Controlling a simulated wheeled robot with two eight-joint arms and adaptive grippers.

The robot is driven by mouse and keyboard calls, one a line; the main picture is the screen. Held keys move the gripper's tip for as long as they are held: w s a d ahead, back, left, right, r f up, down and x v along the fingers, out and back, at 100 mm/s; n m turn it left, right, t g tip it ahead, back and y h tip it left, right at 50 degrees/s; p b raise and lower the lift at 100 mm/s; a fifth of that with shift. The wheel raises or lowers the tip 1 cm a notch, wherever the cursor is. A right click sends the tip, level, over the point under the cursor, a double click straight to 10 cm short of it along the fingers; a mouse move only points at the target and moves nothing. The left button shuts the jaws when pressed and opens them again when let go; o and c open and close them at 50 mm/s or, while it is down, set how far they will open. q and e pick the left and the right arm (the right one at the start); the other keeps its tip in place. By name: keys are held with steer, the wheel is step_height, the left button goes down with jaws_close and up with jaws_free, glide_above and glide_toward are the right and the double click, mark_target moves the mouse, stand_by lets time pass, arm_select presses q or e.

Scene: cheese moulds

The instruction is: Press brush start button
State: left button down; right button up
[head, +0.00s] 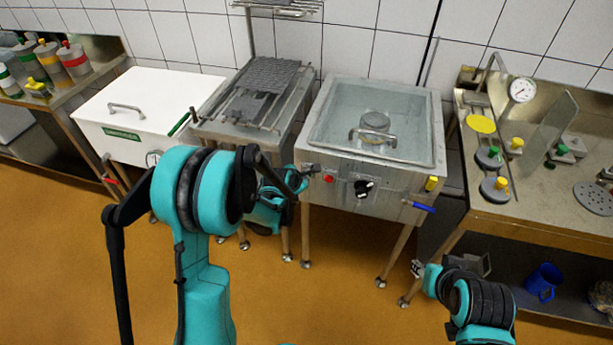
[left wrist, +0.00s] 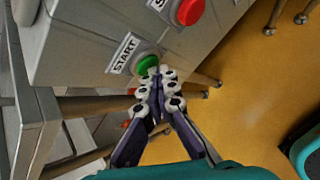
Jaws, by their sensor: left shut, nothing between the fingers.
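The green start button (left wrist: 147,64) sits beside a white START label (left wrist: 124,53) on a grey panel in the left wrist view. A red button (left wrist: 190,12) with a partly cut-off label is above and to the right of it. My left gripper (left wrist: 160,73) is shut and empty, its tips right at the green button's lower edge; I cannot tell whether they touch. In the head view my left gripper (head: 306,171) is at the front left of the water basin unit (head: 345,184), beside its red button (head: 329,178). The green button is hidden there.
The basin unit has a black knob (head: 363,187) and a blue-handled tap (head: 423,207). A rack table (head: 215,130) and a white chest (head: 130,105) stand left. A workbench (head: 500,215) stands right. My right arm (head: 480,305) is low right; its fingers are unclear.

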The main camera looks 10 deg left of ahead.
arm_select(q)
steer(key=shift+s, duration=0.9)
steer(key=s+b, duration=0.1)
steer(key=s, duration=0.4)
steer(key=shift+a, duration=0.1)
steer(key=shift+r, duration=0.1)
stand_by(0.6)
steer(key=s+r+m, duration=0.4)
steer(key=s+m, duration=0.4)
steer(key=m, duration=0.1)
steer(key=s+r+m+g, duration=0.1)
steer(key=s+r+m, duration=0.3)
steer(key=s+m, duration=0.3)
steer(key=s+r+m+y, duration=0.1)
steer(key=s+r+m, duration=0.4)
steer(key=s+m, duration=0.3)
steer(key=m, duration=0.3)
steer(key=shift+s+g, duration=0.35)
steer(key=shift+g, duration=0.05)
